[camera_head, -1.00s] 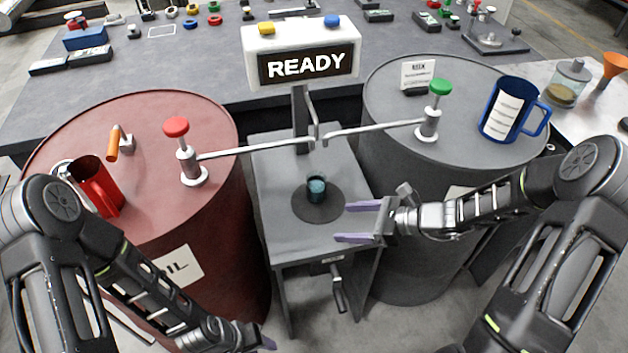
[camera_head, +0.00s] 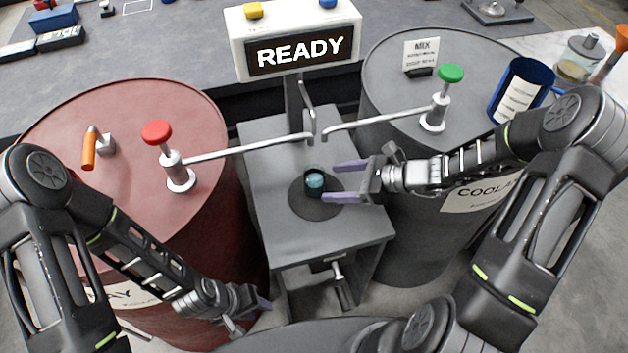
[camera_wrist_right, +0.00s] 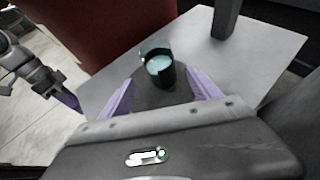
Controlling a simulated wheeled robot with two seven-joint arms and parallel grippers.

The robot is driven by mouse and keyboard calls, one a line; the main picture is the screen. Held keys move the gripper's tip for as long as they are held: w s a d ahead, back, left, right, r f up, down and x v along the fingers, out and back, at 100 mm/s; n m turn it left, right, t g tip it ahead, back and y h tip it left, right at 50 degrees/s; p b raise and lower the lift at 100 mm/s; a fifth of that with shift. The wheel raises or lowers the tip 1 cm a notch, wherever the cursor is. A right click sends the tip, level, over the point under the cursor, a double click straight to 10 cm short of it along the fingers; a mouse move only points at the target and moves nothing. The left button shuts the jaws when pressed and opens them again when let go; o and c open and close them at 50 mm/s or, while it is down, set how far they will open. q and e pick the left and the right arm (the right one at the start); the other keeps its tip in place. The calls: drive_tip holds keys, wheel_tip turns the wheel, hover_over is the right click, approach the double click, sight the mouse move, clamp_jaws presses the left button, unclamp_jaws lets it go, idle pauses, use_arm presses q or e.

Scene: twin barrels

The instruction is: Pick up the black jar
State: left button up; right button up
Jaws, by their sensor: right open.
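The black jar (camera_head: 314,184) with pale teal contents stands upright on a dark round pad (camera_head: 312,208) on the grey stand between the barrels. In the right wrist view the jar (camera_wrist_right: 159,68) is just ahead of my purple fingertips, roughly centred between them. My right gripper (camera_head: 340,182) is open, and its fingers reach from the right to the jar's side. Whether a finger touches the jar, I cannot tell. My left gripper (camera_head: 262,304) hangs low in front of the red barrel, away from the jar; its finger gap is not clear.
A red barrel (camera_head: 140,110) stands left and a grey barrel (camera_head: 385,80) right, each with a valve and spout reaching over the stand (camera_head: 265,150). A READY display (camera_head: 300,50) rises behind. A blue mug (camera_head: 520,88) sits on the grey barrel.

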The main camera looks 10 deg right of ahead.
sight(315, 183)
drive_tip(key=shift+x, duration=0.9)
drive_tip(key=shift+a, duration=0.1)
drive_tip(key=p+x, duration=0.1)
drive_tip(key=x, duration=0.4)
drive_tip(key=shift+w, duration=0.1)
drive_tip(key=shift+c, duration=0.4)
clamp_jaws()
drive_tip(key=shift+r, duration=0.1)
idle(0.3)
